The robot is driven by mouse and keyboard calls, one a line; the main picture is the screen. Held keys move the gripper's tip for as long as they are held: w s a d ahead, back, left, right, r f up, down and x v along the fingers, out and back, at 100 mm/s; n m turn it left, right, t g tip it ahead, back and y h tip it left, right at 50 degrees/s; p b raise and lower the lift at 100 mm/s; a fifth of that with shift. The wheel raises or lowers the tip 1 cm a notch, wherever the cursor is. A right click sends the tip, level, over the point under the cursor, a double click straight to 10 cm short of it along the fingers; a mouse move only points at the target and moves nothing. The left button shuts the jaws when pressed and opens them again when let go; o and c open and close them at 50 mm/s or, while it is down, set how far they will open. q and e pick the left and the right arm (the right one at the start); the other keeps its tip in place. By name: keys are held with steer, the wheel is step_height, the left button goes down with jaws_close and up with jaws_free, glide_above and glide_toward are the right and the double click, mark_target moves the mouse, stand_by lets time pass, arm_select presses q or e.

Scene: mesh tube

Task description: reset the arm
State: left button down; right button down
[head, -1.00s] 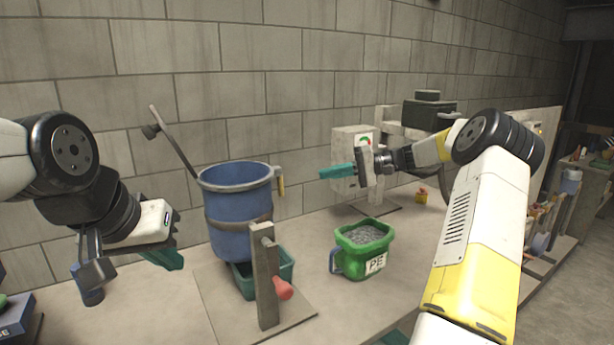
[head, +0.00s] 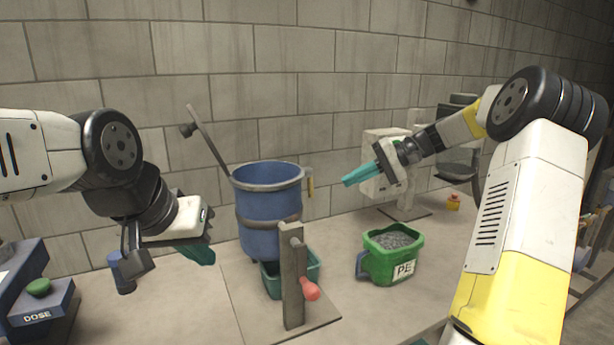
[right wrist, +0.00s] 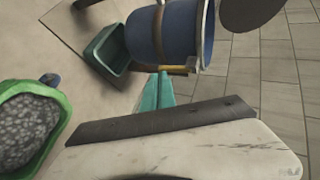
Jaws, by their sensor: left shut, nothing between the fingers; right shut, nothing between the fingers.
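My left gripper (head: 200,254) is at the left in the head view, its teal fingers shut and empty, left of the blue drum and above the bench. My right gripper (head: 358,176) is shut and empty, held in the air right of the drum and above the green bucket. In the right wrist view its teal fingers (right wrist: 157,92) lie together, pointing toward the drum. No gripper touches any object that I can make out.
The blue drum (head: 262,212) stands over a green tray (head: 314,272), beside a post (head: 293,270) with a red handle (head: 311,291). A green PE bucket (head: 376,264) holds grey granules. A blue DOSE box (head: 40,318) is at lower left. A white machine (head: 376,150) stands behind.

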steer(key=s+a+r+h, duration=0.1)
steer(key=s+a+h, duration=0.25)
steer(key=s, duration=0.35)
steer(key=s+d+f+t+h, duration=0.1)
steer(key=s+t+h, duration=0.3)
steer(key=s, duration=1.9)
steer(key=shift+s+d+f+n+t+h, duration=0.15)
steer(key=shift+s+f+n+t+h, duration=0.2)
steer(key=shift+h, duration=0.8)
steer(key=c, duration=2.1)
jaws_free()
steer(key=shift+w+r, duration=0.1)
